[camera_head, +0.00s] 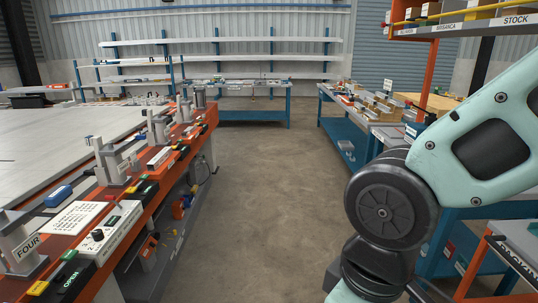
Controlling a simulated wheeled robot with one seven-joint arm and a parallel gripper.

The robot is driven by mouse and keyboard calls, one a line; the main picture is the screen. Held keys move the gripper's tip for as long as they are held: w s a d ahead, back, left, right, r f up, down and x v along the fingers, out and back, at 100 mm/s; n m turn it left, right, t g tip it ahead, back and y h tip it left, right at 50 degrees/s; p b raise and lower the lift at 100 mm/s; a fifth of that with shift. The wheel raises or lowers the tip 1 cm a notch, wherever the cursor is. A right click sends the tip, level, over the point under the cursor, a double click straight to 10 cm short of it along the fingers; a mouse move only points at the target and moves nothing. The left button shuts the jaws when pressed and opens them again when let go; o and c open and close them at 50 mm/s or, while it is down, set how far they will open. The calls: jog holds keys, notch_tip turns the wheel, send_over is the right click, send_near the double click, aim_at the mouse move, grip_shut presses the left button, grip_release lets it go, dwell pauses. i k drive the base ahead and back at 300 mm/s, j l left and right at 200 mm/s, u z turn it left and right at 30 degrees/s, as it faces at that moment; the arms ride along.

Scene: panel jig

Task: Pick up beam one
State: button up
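I cannot pick out beam one by any readable label. My gripper is out of view; only part of my arm shows at the right. The orange-edged jig table (186,152) runs along the left, with grey clamp posts on its edge. The nearest post carries a sign reading FOUR (27,246).
A control box (112,228) and a green OPEN label (69,281) sit on the near jig edge. A blue workbench (343,130) with small parts stands at right, another table (240,86) at the back before long racks (220,42). The concrete aisle (262,190) between is clear.

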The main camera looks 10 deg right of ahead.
aim_at(371, 114)
jog(key=i+z, duration=0.15)
jog(key=i, duration=1.8)
jog(key=i+z, duration=0.1)
jog(key=i, duration=0.55)
jog(key=i+j+z, duration=0.1)
jog(key=i, duration=0.55)
jog(key=i+j, duration=0.1)
jog(key=i, duration=0.55)
jog(key=i+z, duration=0.35)
jog(key=i+j+z, duration=0.15)
jog(key=i+z, duration=0.25)
jog(key=i+j+z, duration=0.35)
jog(key=i, duration=0.15)
jog(key=i+j+z, duration=0.25)
jog(key=z, duration=0.15)
jog(key=i, duration=0.15)
